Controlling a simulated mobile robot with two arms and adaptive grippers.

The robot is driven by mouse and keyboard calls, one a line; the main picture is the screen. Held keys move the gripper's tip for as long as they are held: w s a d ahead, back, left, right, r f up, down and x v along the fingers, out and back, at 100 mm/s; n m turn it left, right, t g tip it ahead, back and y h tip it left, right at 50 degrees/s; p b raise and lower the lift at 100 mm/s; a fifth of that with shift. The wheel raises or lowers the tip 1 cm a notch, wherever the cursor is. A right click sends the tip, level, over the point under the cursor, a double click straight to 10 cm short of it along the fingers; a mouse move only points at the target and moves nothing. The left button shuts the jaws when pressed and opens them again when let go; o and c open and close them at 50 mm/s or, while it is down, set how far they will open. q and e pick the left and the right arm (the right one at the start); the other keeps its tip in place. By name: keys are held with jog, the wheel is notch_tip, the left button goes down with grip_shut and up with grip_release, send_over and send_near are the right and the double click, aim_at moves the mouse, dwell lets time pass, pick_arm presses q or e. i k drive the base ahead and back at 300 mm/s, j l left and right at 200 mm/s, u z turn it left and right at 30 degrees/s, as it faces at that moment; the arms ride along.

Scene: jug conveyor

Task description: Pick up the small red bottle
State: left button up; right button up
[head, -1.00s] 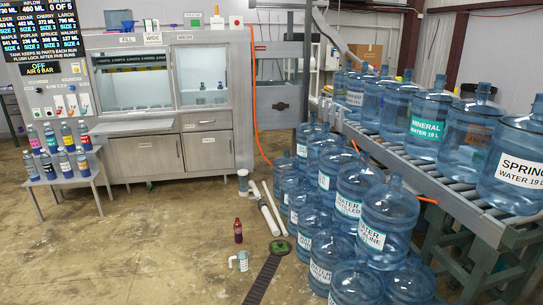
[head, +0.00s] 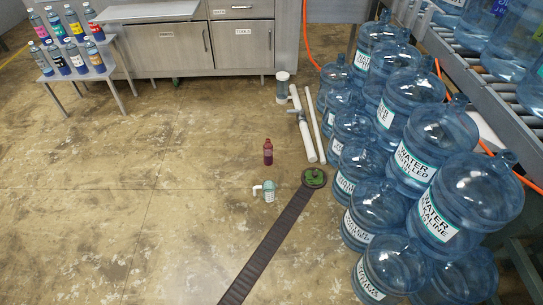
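The small red bottle (head: 268,152) stands upright on the concrete floor near the middle of the head view. It is dark red with a narrow neck. A small white and green container with a side spout (head: 267,191) is on the floor just in front of it. Neither of my grippers shows in the head view.
A dark ribbed strip (head: 275,233) with a green round end (head: 314,178) lies on the floor. White pipes (head: 302,123) lie behind it. Stacked blue water jugs (head: 405,160) fill the right side. A bottle stand (head: 70,72) is at back left. The left floor is clear.

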aim_at(267, 148)
jog(key=i, duration=0.1)
jog(key=z, duration=0.25)
jog(key=i+j+z, duration=0.15)
jog(key=j+z, duration=0.25)
jog(key=i+j+z, duration=0.15)
jog(key=j+z, duration=1)
jog(key=i+j, duration=0.05)
jog(key=j, duration=0.05)
